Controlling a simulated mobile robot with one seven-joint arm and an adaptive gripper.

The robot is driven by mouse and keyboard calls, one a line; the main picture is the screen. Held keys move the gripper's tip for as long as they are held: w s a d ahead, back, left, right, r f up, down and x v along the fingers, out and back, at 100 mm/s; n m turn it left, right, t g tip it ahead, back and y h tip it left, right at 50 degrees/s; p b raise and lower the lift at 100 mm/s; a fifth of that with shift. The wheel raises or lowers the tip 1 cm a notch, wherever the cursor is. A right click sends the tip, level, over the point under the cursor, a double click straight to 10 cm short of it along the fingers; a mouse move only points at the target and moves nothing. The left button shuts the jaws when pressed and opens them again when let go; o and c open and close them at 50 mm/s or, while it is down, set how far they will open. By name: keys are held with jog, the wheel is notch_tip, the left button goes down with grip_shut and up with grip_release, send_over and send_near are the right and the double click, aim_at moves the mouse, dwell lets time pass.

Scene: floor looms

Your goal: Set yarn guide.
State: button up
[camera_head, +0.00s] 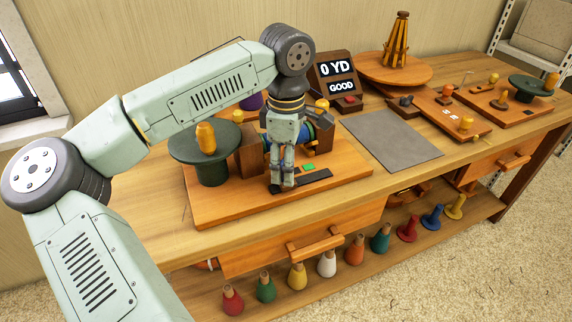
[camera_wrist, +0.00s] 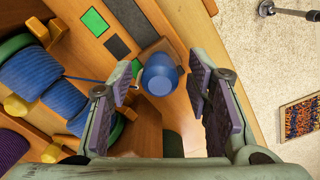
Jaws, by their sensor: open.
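My gripper (camera_head: 282,184) hangs over the front of the winding station on the orange board (camera_head: 225,210). In the wrist view my gripper (camera_wrist: 166,92) is open, its purple-padded fingers apart. A round blue knob (camera_wrist: 159,76), perhaps the yarn guide's handle, shows between the fingertips on a brown block; I cannot tell whether a finger touches it. A thin blue strand (camera_wrist: 88,79) runs towards the left finger from the blue yarn roll (camera_wrist: 35,75). The roll shows partly behind my gripper in the head view (camera_head: 323,130). The knob is hidden there.
A green square (camera_head: 308,167) and dark plates lie beside my gripper. A dark green round stand (camera_head: 212,170) with an orange yarn cone (camera_head: 206,138) stands left. A display (camera_head: 338,77) reads "0 YD" and "GOOD". A grey mat (camera_head: 393,136) lies clear to the right.

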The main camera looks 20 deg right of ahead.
jog(key=shift+f, duration=0.65)
jog(key=shift+c, duration=0.5)
grip_shut()
